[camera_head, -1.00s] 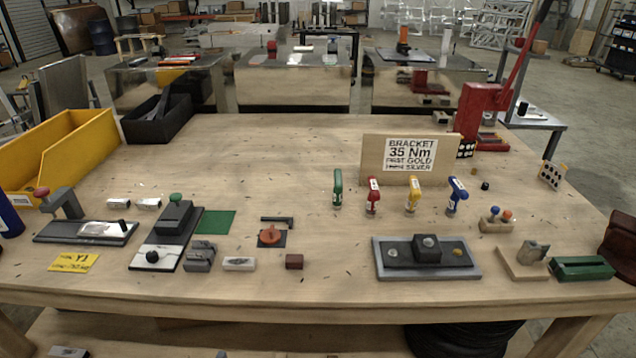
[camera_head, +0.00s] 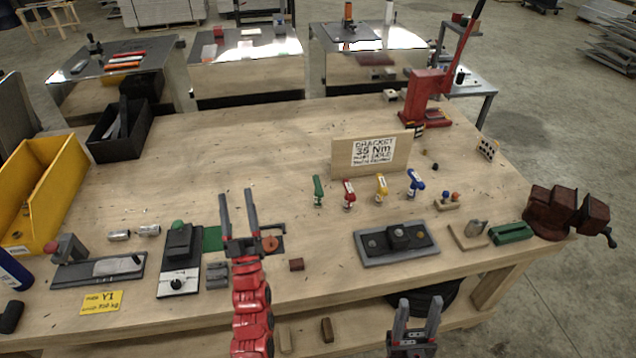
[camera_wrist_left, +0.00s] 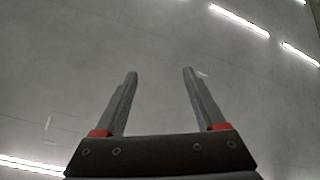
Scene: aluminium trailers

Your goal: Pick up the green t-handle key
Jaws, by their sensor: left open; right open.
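The green t-handle key (camera_head: 318,191) stands upright on the workbench (camera_head: 250,150), leftmost in a row with a red (camera_head: 349,194), a yellow (camera_head: 381,188) and a blue one (camera_head: 416,184). My left gripper (camera_head: 238,197) is open and empty, left of the green key in the head view and apart from it. Its fingers point up in the picture. In the left wrist view the open fingers (camera_wrist_left: 160,74) have nothing between them; only a grey surface and bright light strips show behind. My right gripper (camera_head: 418,303) is open and empty by the bench's front edge.
A wooden sign board (camera_head: 371,155) stands just behind the keys. A grey fixture tray (camera_head: 397,242) lies in front of them. The bench's back middle is clear.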

